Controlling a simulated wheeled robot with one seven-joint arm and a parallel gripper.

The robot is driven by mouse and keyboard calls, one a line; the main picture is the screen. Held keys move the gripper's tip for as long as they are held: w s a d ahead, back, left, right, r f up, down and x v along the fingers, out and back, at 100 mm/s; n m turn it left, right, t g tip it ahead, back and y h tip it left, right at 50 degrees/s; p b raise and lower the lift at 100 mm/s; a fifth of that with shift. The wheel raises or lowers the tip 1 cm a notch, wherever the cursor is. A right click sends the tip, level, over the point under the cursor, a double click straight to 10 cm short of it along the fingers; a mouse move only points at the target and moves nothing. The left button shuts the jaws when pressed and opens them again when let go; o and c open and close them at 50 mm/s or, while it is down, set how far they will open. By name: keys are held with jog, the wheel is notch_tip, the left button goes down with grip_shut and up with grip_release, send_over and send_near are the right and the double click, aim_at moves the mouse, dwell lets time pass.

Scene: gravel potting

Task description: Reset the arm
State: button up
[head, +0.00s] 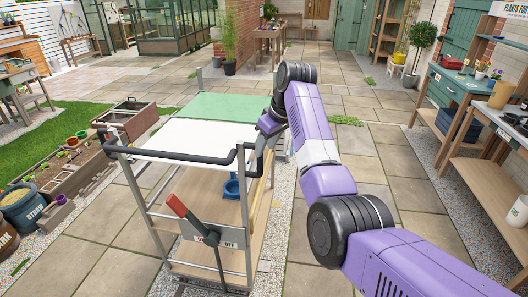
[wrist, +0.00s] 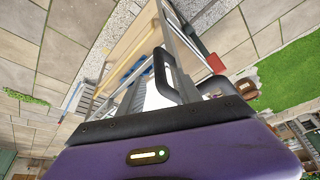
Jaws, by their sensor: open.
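My gripper (head: 261,152) hangs from my bent purple arm at the right side of a metal cart (head: 150,205). It is close to the right end of the cart's black handle (head: 180,157); I cannot tell whether they touch. No held object shows in the jaws. In the wrist view, the black mount of my gripper lies across the lower middle, with part of the cart beyond it. The cart has a white top (head: 195,135) with nothing on it.
A lever with a red grip (head: 175,205) is on the cart's near side. A blue item (head: 232,188) sits on a lower shelf. A green surface (head: 225,107) adjoins behind. Planters stand left, benches (head: 470,85) right. Paving between is mostly clear.

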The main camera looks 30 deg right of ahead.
dwell(0.4)
jog(key=s+f+m+t+h, duration=0.1)
jog(key=s+f, duration=0.3)
jog(key=f, duration=0.7)
jog(key=s+f+m+t+h, duration=0.1)
jog(key=s+f, duration=0.2)
jog(key=f, duration=0.7)
jog(key=s+a+f+t, duration=0.1)
jog(key=s+f, duration=0.4)
jog(key=s, duration=0.3)
jog(key=s+a+f+t, duration=0.1)
jog(key=s+f, duration=0.5)
jog(key=s, duration=0.2)
jog(key=s+a+r+m+t, duration=0.1)
jog(key=s+a+r+t, duration=0.15)
jog(key=s, duration=0.85)
jog(key=s+a+r+t, duration=0.1)
jog(key=s+a+r, duration=0.15)
jog(key=s, duration=0.75)
jog(key=s+a+r+m+t, duration=0.1)
jog(key=s+a+r+t, duration=0.2)
jog(key=s+r, duration=1.1)
notch_tip(320, 180, up, 4)
jog(key=shift+a+r+y, duration=0.1)
jog(key=shift+a+y, duration=0.1)
jog(key=shift+y, duration=0.1)
